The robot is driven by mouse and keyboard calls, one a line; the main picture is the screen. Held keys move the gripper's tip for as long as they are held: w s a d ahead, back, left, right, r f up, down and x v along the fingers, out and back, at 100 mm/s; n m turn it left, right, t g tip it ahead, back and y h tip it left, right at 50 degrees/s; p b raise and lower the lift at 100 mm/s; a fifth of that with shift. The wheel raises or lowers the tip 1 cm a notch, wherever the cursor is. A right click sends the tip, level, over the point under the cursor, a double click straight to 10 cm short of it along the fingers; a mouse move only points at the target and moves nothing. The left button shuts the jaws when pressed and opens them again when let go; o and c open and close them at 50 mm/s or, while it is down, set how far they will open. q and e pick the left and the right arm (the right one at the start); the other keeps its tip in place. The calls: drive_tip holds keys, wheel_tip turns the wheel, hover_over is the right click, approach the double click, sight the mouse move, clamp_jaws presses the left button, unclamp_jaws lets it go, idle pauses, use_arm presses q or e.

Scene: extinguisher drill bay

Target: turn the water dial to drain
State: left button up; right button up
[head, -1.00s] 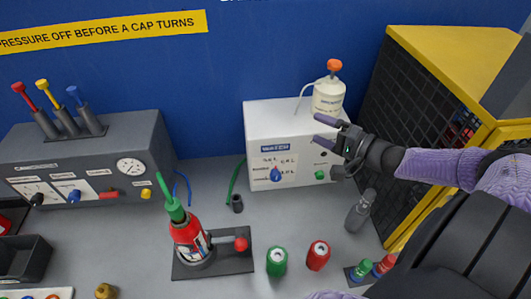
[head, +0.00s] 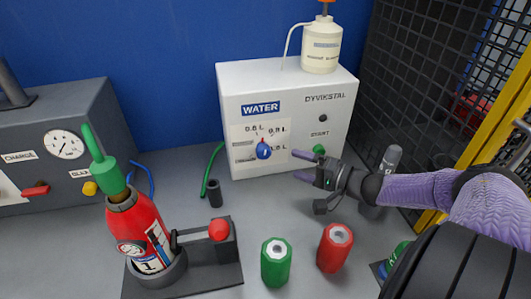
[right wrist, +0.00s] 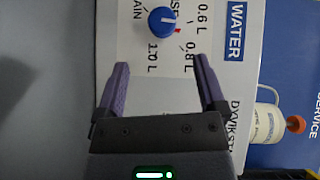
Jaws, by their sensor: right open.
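The blue water dial (head: 263,150) sits on the front of the white water box (head: 240,100), and its red pointer mark points up in the head view. In the right wrist view the dial (right wrist: 163,22) lies beyond the fingertips, with its red mark toward the right, and the labels 0.6 L, 0.8 L, 1.0 L and part of a word ending in "AIN" around it. My right gripper (head: 302,165) is open and empty, in front of the box, to the right of and a little below the dial. It also shows in the right wrist view (right wrist: 160,62). My left gripper is not in view.
A green start button (head: 319,149) is near the right gripper's fingers. A white bottle (head: 322,45) stands on the box. A red extinguisher (head: 138,225) stands in a holder at left. Green (head: 275,262) and red (head: 335,248) cylinders stand in front. A mesh cage (head: 440,80) is at right.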

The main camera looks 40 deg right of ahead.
sight(268, 154)
drive_tip(key=b+x, duration=0.4)
drive_tip(key=x, duration=0.5)
drive_tip(key=shift+b, duration=0.35)
drive_tip(key=shift+w+a, duration=0.15)
drive_tip(key=shift+w, duration=0.15)
drive_tip(key=shift+r, duration=0.1)
drive_tip(key=shift+c, duration=0.3)
